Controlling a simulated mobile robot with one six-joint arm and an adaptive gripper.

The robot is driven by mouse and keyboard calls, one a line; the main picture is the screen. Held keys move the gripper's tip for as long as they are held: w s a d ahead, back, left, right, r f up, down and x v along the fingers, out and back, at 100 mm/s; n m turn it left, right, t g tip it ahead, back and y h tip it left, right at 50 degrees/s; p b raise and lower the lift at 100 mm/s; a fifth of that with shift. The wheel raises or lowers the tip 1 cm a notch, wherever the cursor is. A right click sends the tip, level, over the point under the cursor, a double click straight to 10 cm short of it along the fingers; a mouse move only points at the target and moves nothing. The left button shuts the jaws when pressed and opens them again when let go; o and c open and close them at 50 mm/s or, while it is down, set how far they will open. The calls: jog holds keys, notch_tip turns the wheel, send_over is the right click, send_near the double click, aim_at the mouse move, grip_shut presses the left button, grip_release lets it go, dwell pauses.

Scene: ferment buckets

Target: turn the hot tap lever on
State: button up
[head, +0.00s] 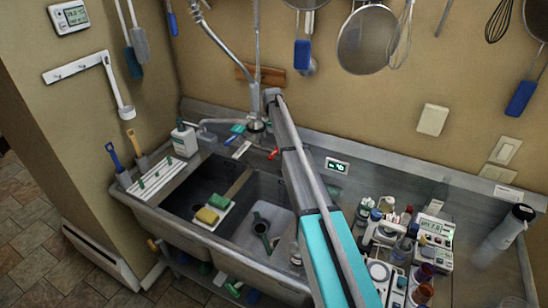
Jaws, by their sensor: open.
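A small red lever (272,153), which looks like the hot tap lever, shows at the back of the sink, just left of my arm. It is too small to tell its exact angle. The metal faucet (256,126) stands behind it, with a spout reaching left and a sprayer hose rising up the wall. My arm crosses the view from the bottom centre up toward the faucet and covers part of the sink's back ledge. I cannot make out my gripper in this view.
The steel sink (155,213) has two basins. Bottles and a pH meter (434,229) crowd the right counter. A strainer (367,40) and other utensils hang on the wall above.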

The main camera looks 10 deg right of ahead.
aim_at(272, 155)
jog(key=shift+f+b, duration=4.5)
jog(key=shift+f, duration=0.3)
jog(key=shift+c, duration=0.2)
grip_shut()
